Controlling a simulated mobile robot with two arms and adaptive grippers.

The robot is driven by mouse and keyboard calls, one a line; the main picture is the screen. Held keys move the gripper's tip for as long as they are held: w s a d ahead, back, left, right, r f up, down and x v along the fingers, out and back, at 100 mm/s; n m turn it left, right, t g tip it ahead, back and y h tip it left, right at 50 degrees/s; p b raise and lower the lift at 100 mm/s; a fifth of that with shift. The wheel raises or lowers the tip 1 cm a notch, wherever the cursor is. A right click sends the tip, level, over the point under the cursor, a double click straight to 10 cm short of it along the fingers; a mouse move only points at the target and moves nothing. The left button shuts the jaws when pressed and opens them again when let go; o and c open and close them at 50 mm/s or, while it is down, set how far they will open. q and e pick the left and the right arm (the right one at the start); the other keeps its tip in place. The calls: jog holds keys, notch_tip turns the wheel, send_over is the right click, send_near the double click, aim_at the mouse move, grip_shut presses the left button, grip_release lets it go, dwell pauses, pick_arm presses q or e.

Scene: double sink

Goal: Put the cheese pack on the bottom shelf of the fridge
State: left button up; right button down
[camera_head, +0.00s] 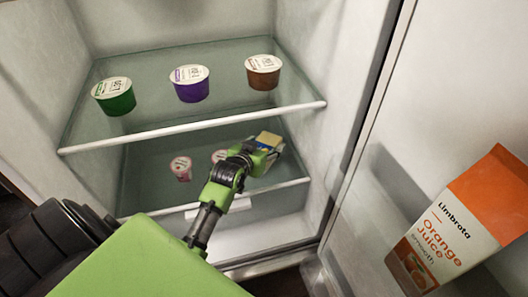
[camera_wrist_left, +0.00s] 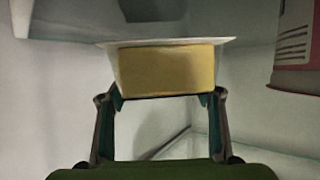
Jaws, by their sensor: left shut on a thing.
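The cheese pack (camera_head: 268,139) is a small yellow block in a pale tray. It is inside the fridge, above or at the lower glass shelf (camera_head: 145,190), towards its right side. My left gripper (camera_head: 262,152) is shut on it. In the left wrist view the cheese pack (camera_wrist_left: 166,68) sits between the two fingertips (camera_wrist_left: 160,95), its pale rim on top. Whether its underside touches the shelf cannot be told. My right gripper is not in view.
The upper glass shelf (camera_head: 225,112) holds a green cup (camera_head: 114,96), a purple cup (camera_head: 190,84) and a brown cup (camera_head: 263,73). A pink-labelled cup (camera_head: 181,168) stands on the lower shelf, with another partly hidden by my arm. An orange juice carton (camera_head: 452,230) is at the right.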

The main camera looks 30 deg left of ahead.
pick_arm(q)
jog(key=shift+w+f+p, duration=0.1)
jog(key=shift+f+p, duration=0.3)
jog(key=shift+f, duration=1.15)
jog(key=o, duration=1.4)
jog(key=shift+f, duration=0.1)
jog(key=shift+o, duration=0.2)
jog(key=b+v, duration=0.1)
jog(key=v, duration=1.1)
